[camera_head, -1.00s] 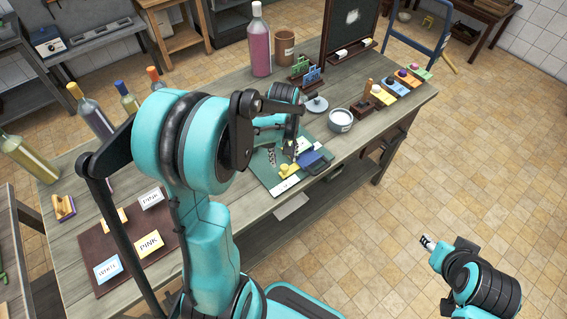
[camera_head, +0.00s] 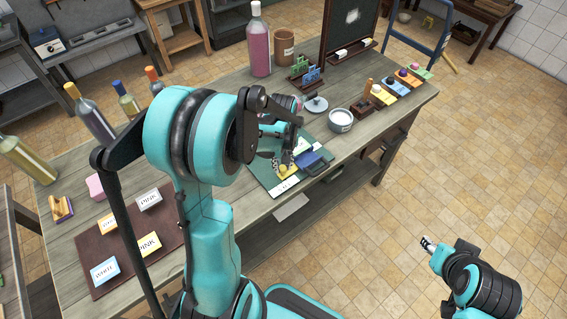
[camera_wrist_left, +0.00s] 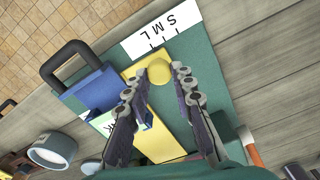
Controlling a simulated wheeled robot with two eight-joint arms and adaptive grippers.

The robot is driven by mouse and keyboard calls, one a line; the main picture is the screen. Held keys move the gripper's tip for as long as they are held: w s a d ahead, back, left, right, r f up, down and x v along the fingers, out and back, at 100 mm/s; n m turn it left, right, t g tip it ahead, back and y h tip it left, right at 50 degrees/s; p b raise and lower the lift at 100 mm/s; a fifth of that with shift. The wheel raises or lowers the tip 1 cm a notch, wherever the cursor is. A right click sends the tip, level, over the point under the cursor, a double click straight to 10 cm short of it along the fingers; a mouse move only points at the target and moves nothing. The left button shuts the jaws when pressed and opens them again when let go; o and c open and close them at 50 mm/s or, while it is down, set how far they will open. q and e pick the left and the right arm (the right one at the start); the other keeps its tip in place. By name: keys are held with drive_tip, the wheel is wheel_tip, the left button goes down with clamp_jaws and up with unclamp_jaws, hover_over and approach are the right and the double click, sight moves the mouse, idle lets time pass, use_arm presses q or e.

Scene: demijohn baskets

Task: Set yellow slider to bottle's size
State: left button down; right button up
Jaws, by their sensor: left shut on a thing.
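The yellow slider (camera_wrist_left: 160,135) lies on a green board (camera_wrist_left: 205,75), with its round knob (camera_wrist_left: 158,71) near a white scale strip (camera_wrist_left: 165,30) marked S, M and L. My left gripper (camera_wrist_left: 157,77) is shut on the knob, one finger on each side. In the head view the slider (camera_head: 284,169) is partly hidden by my left gripper (camera_head: 278,158). The slider's exact setting against the marks is unclear. A tall pink-filled bottle (camera_head: 260,48) stands at the back of the table, and several other bottles stand at the left. My right gripper (camera_head: 428,244) is away over the floor.
A blue piece with a dark handle (camera_wrist_left: 88,80) lies beside the slider. A white pot (camera_head: 340,121) and colored blocks (camera_head: 395,86) are to the right. A brown mat (camera_head: 125,245) with word cards is at the left. A chalkboard (camera_head: 348,30) stands at the back.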

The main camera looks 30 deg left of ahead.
use_arm(q)
drive_tip(key=shift+s+a, duration=0.25)
drive_tip(key=shift+s, duration=0.4)
drive_tip(key=shift+s+a, duration=0.1)
drive_tip(key=shift+s, duration=0.1)
drive_tip(key=c, duration=1.3)
unclamp_jaws()
wheel_tip(320, 180, up, 12)
drive_tip(key=shift+r, duration=0.1)
drive_tip(key=s+d+f+m+t+b, duration=0.1)
drive_tip(key=s+d+m+t, duration=0.1)
drive_tip(key=s+d+m, duration=0.1)
drive_tip(key=s+d+f+m+t+b, duration=0.1)
drive_tip(key=s+d+m+t+b, duration=0.1)
drive_tip(key=s+d+m, duration=0.1)
drive_tip(key=s+d+f+m+t+b, duration=0.1)
drive_tip(key=s+d+m+t+b, duration=0.1)
drive_tip(key=s+d+m+t, duration=0.1)
drive_tip(key=shift+s+d+f+m, duration=0.1)
drive_tip(key=shift+d+f+m, duration=0.15)
drive_tip(key=shift+d, duration=0.4)
drive_tip(key=shift+s+d+f+m, duration=0.1)
drive_tip(key=shift+d+m, duration=0.15)
drive_tip(key=shift+d, duration=0.4)
